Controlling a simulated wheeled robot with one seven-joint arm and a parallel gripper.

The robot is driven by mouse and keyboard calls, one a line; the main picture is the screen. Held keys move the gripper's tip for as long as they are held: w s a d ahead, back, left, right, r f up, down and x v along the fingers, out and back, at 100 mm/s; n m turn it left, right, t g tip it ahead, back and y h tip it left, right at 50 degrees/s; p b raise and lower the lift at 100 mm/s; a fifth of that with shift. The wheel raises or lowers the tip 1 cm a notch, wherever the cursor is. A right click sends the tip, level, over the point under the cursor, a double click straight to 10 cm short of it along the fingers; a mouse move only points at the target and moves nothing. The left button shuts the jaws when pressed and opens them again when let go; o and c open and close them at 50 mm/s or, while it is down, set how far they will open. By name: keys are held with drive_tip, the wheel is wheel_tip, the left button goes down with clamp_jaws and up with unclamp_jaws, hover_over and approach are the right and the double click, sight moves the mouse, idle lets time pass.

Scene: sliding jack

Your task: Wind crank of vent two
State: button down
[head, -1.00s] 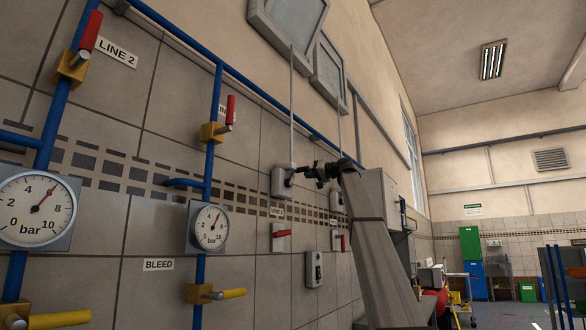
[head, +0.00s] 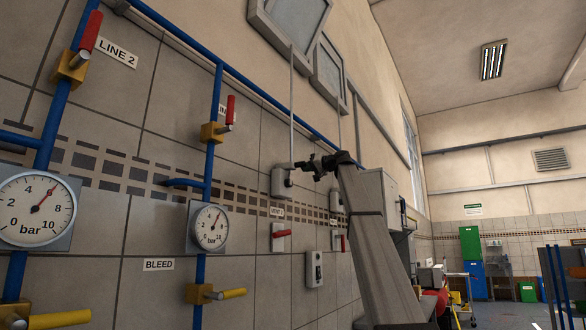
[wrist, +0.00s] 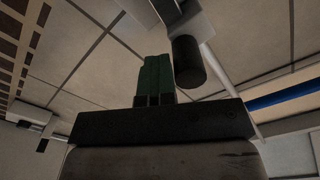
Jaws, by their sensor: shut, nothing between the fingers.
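The nearer crank box (head: 278,182) is a pale grey housing on the tiled wall, with a rod running up to a tilted vent window (head: 290,22). A small label (head: 277,211) sits below it, too small to read surely. My gripper (head: 298,165) is in front of the box's upper right side. In the wrist view its green fingers (wrist: 155,72) are together and empty. The black crank handle (wrist: 187,64) is just right of the fingers, not between them. Whether they touch cannot be told. The crank arm is mostly hidden in the head view.
A second crank box (head: 336,201) is farther along the wall, partly behind my arm. Red-handled levers (head: 281,234) and a switch box (head: 314,269) are below. Blue pipes with gauges (head: 210,228) line the wall at left. The floor at right looks fairly open.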

drive_tip(key=shift+w+d+f, duration=0.15)
drive_tip(key=shift+w+d, duration=0.1)
drive_tip(key=shift+w, duration=0.1)
drive_tip(key=shift+s+d, duration=0.1)
drive_tip(key=v, duration=0.7)
drive_tip(key=shift+s+d, duration=0.2)
drive_tip(key=shift+d, duration=0.1)
idle(0.3)
drive_tip(key=shift+f, duration=0.1)
idle(0.3)
